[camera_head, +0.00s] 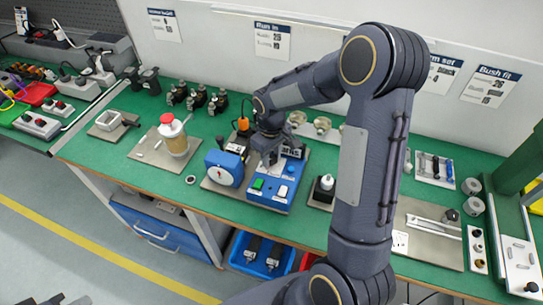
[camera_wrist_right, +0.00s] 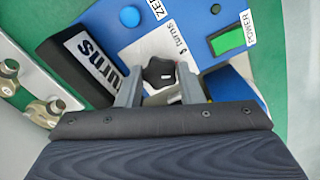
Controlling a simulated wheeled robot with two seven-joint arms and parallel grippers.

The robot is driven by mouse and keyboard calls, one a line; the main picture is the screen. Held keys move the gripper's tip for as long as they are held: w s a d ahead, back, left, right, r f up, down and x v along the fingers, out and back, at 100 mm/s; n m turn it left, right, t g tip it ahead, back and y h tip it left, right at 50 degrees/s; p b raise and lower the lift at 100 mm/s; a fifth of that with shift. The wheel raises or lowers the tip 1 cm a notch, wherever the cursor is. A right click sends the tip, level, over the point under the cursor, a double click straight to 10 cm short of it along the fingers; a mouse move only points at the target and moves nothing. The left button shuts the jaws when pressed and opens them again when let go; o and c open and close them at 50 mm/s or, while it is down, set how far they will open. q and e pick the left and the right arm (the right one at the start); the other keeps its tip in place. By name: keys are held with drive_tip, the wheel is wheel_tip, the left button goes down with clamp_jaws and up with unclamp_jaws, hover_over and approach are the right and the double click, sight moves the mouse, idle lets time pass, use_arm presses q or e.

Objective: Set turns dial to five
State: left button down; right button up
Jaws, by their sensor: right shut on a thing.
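The blue control box (camera_head: 268,199) stands on the green bench in the head view, with a green button and a white button on its front. In the right wrist view the turns dial (camera_wrist_right: 157,70) is a dark lobed knob with a small white mark, beside a "turns" label (camera_wrist_right: 180,43). My right gripper (camera_wrist_right: 160,90) is shut on the dial, one finger on each side. The number the dial points to cannot be read. A black panel (camera_wrist_right: 88,55) marked "turns" is at the left. Dark parts at the head view's bottom-left edge may be my left gripper; its jaws are unclear.
A blue button (camera_wrist_right: 129,16) and a green power button (camera_wrist_right: 228,40) lie near the dial. A blue device with a round gauge (camera_head: 224,168) stands left of the box. A red-lidded jar (camera_head: 173,134) is farther left. A small black-and-white part (camera_head: 325,186) stands right.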

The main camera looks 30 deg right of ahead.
drive_tip(key=n, duration=0.4)
drive_tip(key=shift+n, duration=0.7)
drive_tip(key=o, duration=1)
drive_tip(key=shift+c, duration=0.2)
